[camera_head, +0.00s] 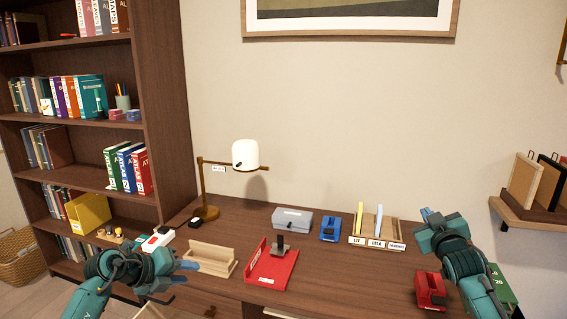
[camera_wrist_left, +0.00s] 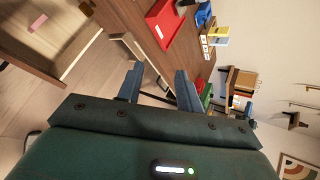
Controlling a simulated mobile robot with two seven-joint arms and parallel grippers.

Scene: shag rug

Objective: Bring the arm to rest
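My left gripper (camera_head: 192,266) is at the front left of the desk, in front of the wooden tray. In the left wrist view its two blue fingers (camera_wrist_left: 159,84) stand apart with nothing between them, so it is open. My right gripper (camera_head: 430,214) is raised over the right part of the desk, its fingers pointing up and away. Nothing shows in it, but its finger gap is too small to judge.
The desk (camera_head: 345,275) holds a wooden tray (camera_head: 210,257), a red tray (camera_head: 270,268), a grey box (camera_head: 292,220), a blue item (camera_head: 330,229), a labelled sorter (camera_head: 377,243), a red device (camera_head: 430,290) and a lamp (camera_head: 245,154). A bookshelf (camera_head: 165,110) stands left. The desk's front middle is clear.

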